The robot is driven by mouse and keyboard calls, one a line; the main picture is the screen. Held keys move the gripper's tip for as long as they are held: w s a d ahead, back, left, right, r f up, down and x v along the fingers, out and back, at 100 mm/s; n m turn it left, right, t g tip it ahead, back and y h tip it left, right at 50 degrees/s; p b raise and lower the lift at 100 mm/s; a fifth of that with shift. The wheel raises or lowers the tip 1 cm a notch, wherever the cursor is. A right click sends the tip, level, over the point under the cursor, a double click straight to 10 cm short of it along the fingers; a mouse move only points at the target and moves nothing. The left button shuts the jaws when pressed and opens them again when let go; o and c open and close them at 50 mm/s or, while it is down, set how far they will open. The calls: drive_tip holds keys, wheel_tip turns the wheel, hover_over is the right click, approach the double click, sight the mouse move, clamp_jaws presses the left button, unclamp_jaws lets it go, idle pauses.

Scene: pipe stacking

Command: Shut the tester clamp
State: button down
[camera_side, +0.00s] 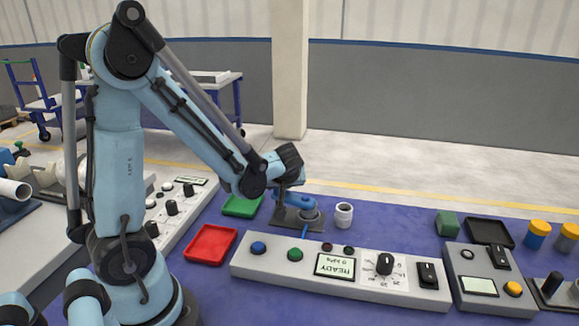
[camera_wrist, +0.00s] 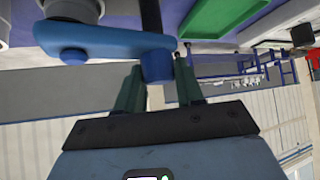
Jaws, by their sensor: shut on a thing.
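The tester clamp (camera_side: 308,213) stands on a dark plate in the side view. It has a blue lever (camera_side: 291,196) reaching left from its round grey and blue body. In the wrist view the lever (camera_wrist: 105,42) is a blue bar that ends in a blue knob (camera_wrist: 157,66). My gripper (camera_wrist: 157,75) has its two green fingers on either side of this knob and is shut on it. In the side view my gripper (camera_side: 284,186) is over the left end of the lever, its fingers partly hidden.
A white pipe piece (camera_side: 344,216) stands just right of the clamp. A control box (camera_side: 300,262) with a READY display is in front. A green tray (camera_side: 242,206) and a red tray (camera_side: 210,245) lie to the left. A second box (camera_side: 486,285) is at right.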

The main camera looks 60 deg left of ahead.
drive_tip(key=shift+d+f+n+g, duration=0.15)
drive_tip(key=shift+n+g, duration=0.75)
drive_tip(key=shift+n, duration=0.2)
drive_tip(key=shift+s, duration=0.1)
drive_tip(key=c, duration=0.8)
unclamp_jaws()
drive_tip(key=v, duration=1.2)
drive_tip(key=shift+d, duration=0.15)
drive_tip(key=shift+f, duration=0.1)
